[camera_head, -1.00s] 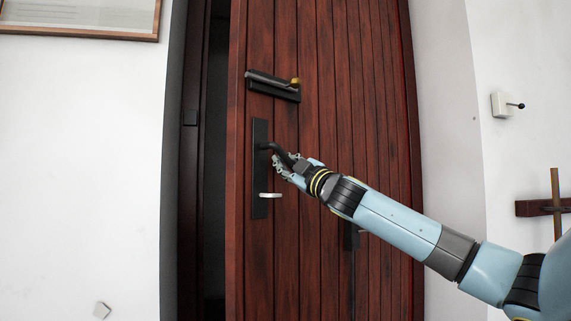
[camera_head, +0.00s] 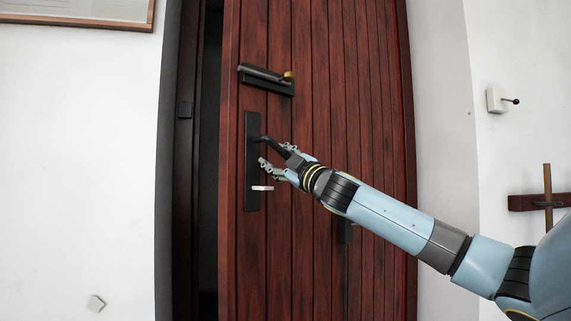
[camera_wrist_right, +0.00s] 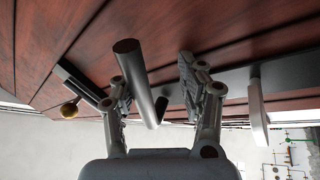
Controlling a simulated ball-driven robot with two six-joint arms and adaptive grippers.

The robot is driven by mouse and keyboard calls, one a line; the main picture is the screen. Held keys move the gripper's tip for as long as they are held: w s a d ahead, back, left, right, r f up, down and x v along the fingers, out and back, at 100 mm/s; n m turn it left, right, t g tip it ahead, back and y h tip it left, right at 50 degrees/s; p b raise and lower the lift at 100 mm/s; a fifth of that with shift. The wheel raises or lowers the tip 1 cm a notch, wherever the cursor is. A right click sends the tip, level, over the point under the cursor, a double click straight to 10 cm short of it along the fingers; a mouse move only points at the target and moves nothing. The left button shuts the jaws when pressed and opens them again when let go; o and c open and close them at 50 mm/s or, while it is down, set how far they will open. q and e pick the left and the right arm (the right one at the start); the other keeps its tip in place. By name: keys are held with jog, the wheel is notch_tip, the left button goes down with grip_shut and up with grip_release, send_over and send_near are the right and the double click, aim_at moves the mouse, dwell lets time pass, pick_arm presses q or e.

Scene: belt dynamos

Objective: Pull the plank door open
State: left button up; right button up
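The plank door (camera_head: 320,120) is dark red-brown wood and stands ajar, with a dark gap along its left edge. Its black lever handle (camera_head: 271,146) sticks out from a tall black plate (camera_head: 252,130). My right gripper (camera_head: 277,160) is at the lever, its fingers spread. In the right wrist view, the lever (camera_wrist_right: 138,80) passes between the two fingers, nearer the left one, with a clear gap to the right one. The door (camera_wrist_right: 220,25) lies beyond. My left gripper is in neither view.
A bolt with a brass knob (camera_head: 288,75) sits above the lever, and a pale turn-piece (camera_head: 262,188) below it. The dark frame (camera_head: 184,150) stands left of the gap. A switch (camera_head: 497,101) and a wooden cross-shaped piece (camera_head: 540,201) are on the right wall.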

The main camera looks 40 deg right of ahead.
jog(key=shift+s+f, duration=0.4)
jog(key=shift+s, duration=0.1)
jog(key=v, duration=0.6)
jog(key=shift+s, duration=0.2)
jog(key=shift+s+a, duration=0.1)
jog(key=shift+a, duration=0.05)
dwell(0.4)
